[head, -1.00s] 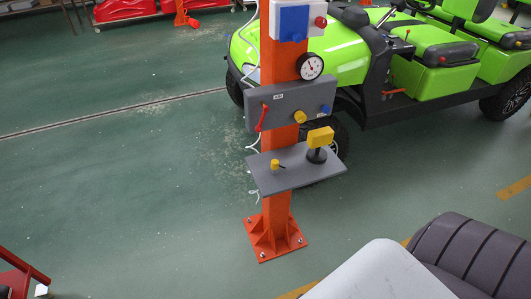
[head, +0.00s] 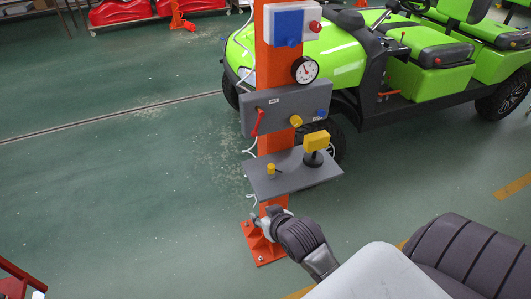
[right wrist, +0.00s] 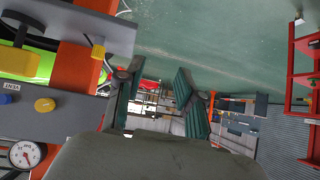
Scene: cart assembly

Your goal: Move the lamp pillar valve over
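The orange pillar (head: 267,145) stands upright on its bolted base. Its grey panel (head: 285,106) carries a red lever (head: 257,121), tilted, a yellow knob (head: 296,120) and a blue knob (head: 321,112). On the grey shelf (head: 283,182) stand a yellow block handle on a black stem (head: 316,141) and a small yellow knob (head: 271,169). I cannot tell which one is the valve. My right gripper (head: 264,217) is below the shelf, in front of the pillar's foot. In the right wrist view its fingers (right wrist: 155,95) are apart and empty, beside the shelf. My left gripper is not in view.
A gauge (head: 305,69) and a box with a blue cover (head: 289,24) sit higher on the pillar. A green cart (head: 340,50) stands close behind. The floor left of the pillar (head: 130,190) is clear. A red frame (head: 18,280) shows at lower left.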

